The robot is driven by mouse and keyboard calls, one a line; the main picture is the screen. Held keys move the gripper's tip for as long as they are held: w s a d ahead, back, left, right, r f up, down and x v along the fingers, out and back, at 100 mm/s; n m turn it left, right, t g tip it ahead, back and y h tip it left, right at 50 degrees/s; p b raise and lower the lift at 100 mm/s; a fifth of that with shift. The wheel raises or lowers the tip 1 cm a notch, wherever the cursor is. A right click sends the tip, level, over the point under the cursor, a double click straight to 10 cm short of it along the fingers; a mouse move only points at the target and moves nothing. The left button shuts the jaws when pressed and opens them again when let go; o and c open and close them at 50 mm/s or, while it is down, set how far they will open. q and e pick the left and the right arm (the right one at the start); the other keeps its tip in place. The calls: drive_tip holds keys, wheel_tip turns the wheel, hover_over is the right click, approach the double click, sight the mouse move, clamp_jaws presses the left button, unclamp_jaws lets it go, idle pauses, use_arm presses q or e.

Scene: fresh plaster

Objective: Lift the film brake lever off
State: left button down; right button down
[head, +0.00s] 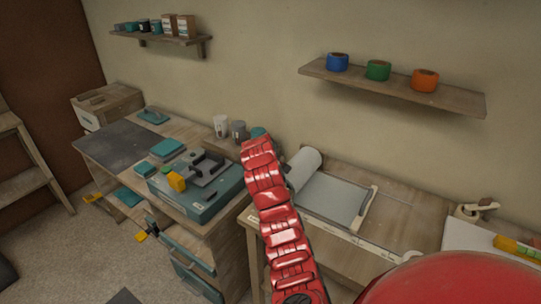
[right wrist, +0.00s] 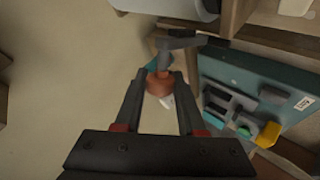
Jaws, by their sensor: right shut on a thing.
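The likely film brake lever (right wrist: 184,43) shows in the right wrist view as a dark bar with a short grey stem and a red-brown knob (right wrist: 160,88). My right gripper (right wrist: 160,79) has its two dark fingers on either side of the knob and is shut on it. The bar lies near the pale film roll (right wrist: 168,4). I cannot tell whether the lever is still seated. In the head view my red right arm hides the lever and gripper; the film roll (head: 303,168) shows just right of the arm. My left gripper is not in view.
A teal case (head: 212,201) with grey parts and a yellow block (head: 176,181) stands left of my arm; it also shows in the right wrist view (right wrist: 225,72). A pale board (head: 330,198) lies right of it. A wall shelf (head: 440,97) hangs above.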

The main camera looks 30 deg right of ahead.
drive_tip(key=shift+r, duration=0.1)
idle(0.3)
drive_tip(key=c, duration=0.5)
unclamp_jaws()
drive_tip(key=shift+w, duration=0.1)
drive_tip(key=shift+s+a+r, duration=0.2)
drive_tip(key=shift+s+a, duration=0.1)
drive_tip(key=shift+s, duration=0.05)
drive_tip(key=p+v, duration=0.8)
drive_tip(key=v, duration=0.8)
drive_tip(key=shift+p, duration=0.4)
